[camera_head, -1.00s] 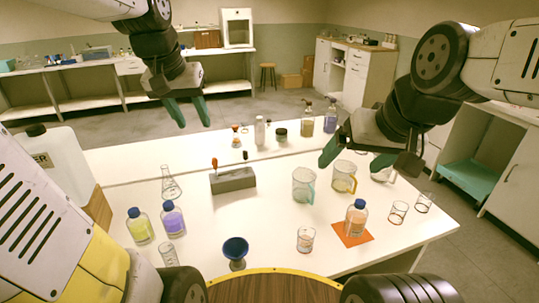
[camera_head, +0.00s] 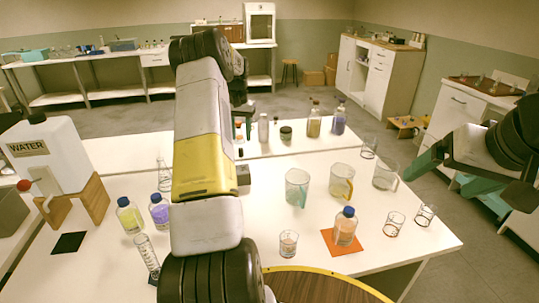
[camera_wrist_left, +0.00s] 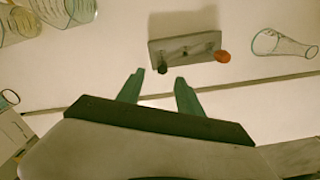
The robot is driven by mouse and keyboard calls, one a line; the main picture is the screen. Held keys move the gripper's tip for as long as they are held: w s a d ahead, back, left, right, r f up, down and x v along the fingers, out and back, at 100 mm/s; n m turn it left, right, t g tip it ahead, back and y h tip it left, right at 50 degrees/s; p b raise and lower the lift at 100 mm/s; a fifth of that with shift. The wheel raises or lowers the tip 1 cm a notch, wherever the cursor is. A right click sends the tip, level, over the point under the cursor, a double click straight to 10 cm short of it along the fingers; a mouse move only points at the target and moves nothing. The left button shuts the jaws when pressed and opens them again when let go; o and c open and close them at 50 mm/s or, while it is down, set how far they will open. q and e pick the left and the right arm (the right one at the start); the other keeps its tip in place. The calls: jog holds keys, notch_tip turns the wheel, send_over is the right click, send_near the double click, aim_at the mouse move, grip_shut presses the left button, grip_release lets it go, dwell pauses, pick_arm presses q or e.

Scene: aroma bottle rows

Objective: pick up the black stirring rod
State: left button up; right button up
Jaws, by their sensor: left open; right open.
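The black stirring rod (camera_wrist_left: 163,70) stands in a grey block holder (camera_wrist_left: 160,50), seen from above in the left wrist view. Only its dark top end shows clearly there. An orange-topped tool (camera_wrist_left: 222,57) is in the same holder, to the right in that view. My left gripper (camera_wrist_left: 159,77) is open and empty, with the rod's top showing between and just beyond its fingertips; I cannot tell the height gap. In the head view my left arm hides the rod and most of the holder (camera_head: 243,175). My right gripper (camera_head: 437,184) is open and empty, off the table's right side.
Beakers (camera_head: 297,187), a blue-capped bottle (camera_head: 345,228) on an orange mat (camera_head: 343,250) and a purple bottle (camera_head: 159,210) stand on the white table. Brown bottles (camera_head: 314,122) stand behind.

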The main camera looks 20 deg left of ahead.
aim_at(241, 149)
pick_arm(q)
jog(key=f, duration=0.7)
jog(key=shift+a+f, duration=0.25)
jog(key=shift+f, duration=0.05)
grip_shut()
